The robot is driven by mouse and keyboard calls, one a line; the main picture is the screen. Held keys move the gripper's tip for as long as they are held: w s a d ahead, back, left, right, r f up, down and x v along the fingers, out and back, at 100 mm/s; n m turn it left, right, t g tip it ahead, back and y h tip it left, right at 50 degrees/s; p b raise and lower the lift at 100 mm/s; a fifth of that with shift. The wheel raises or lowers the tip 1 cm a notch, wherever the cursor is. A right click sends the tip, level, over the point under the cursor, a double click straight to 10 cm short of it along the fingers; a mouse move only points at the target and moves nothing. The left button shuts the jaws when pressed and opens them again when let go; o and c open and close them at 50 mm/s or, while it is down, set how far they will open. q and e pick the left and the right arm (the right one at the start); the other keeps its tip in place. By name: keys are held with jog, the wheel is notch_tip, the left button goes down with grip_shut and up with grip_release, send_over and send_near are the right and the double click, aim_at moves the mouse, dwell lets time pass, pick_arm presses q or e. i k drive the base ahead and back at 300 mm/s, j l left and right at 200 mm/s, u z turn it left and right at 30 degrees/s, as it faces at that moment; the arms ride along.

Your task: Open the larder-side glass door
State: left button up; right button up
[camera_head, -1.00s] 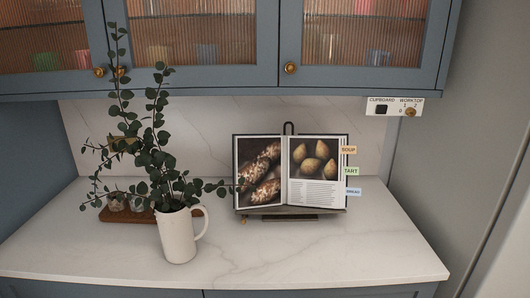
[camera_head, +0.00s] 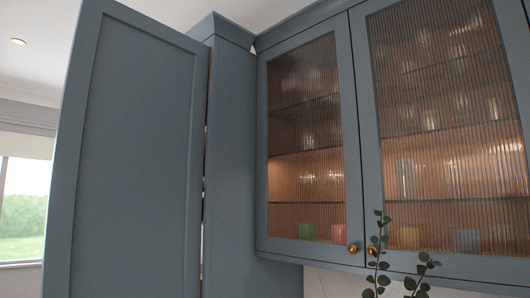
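The left reeded-glass door (camera_head: 305,140) of the blue wall cupboard is beside a tall blue cabinet side. It looks shut, flush with its neighbour. Its round brass knob (camera_head: 352,248) is at its lower right corner. The neighbouring glass door (camera_head: 445,130) also looks shut, with a brass knob (camera_head: 372,251) at its lower left corner. Glasses and coloured tumblers show dimly behind the glass. Neither of my grippers is in view.
A tall blue panelled door (camera_head: 135,160) stands at the left, in front of the tall cabinet (camera_head: 232,170). Leafy plant stems (camera_head: 380,275) rise just below the knobs. A window (camera_head: 22,210) is at the far left.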

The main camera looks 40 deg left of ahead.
aim_at(310, 200)
jog(key=u, duration=0.9)
